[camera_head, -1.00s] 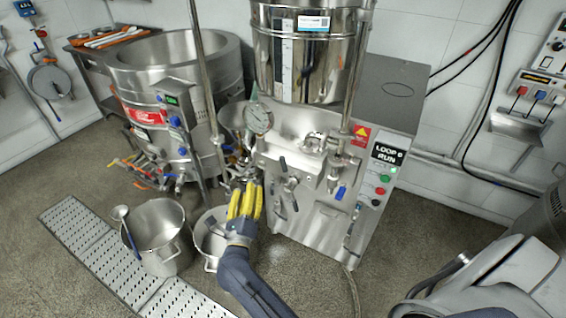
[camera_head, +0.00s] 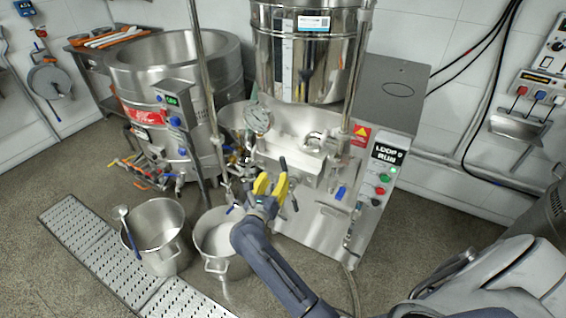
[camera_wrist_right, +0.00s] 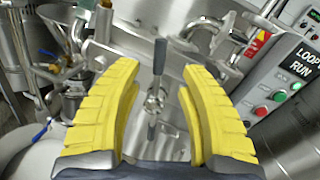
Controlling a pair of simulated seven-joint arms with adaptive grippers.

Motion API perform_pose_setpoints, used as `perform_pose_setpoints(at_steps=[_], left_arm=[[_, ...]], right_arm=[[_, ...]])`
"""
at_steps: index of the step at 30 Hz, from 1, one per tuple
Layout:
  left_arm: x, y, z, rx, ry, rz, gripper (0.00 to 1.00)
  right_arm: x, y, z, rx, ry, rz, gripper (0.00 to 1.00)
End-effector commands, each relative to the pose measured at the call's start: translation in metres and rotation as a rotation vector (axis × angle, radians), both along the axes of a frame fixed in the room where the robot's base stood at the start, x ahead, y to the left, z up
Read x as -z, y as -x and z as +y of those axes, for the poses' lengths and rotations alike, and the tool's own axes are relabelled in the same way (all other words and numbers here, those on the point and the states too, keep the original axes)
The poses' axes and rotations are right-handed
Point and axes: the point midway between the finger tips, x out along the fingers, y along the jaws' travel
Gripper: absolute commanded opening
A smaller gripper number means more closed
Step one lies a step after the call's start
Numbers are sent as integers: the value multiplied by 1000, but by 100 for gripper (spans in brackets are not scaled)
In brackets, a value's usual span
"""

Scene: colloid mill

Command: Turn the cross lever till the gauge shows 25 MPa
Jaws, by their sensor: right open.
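The cross lever (camera_head: 285,175), with dark grips on metal arms, is on the front of the steel mill, partly hidden by my right gripper in the head view. In the right wrist view the cross lever (camera_wrist_right: 158,85) shows between the fingers, one dark grip pointing up. My right gripper (camera_head: 271,184), with yellow fingers, is open in front of it; its fingers (camera_wrist_right: 160,90) stand either side of the lever, with no clear contact. The round gauge (camera_head: 257,119) is on the mill above left of the lever; its reading is too small to tell. My left gripper is not in view.
A steel pot (camera_head: 223,243) stands on the floor below my right arm, and another pot (camera_head: 158,236) with a ladle is left of it. A button panel (camera_head: 385,170) is on the mill's right. A large kettle (camera_head: 165,95) stands left.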

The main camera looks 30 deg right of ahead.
Motion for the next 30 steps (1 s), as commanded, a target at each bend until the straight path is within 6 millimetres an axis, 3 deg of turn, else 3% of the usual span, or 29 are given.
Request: perform_pose_setpoints(at_steps=[6, 15, 30], left_arm=[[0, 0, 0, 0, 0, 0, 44], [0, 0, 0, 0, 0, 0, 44], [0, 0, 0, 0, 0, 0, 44]], right_arm=[[-1, -28, -29, 1, 3, 0, 40], [0, -55, -55, -1, 3, 0, 40], [0, -65, -65, 0, 1, -1, 40]])
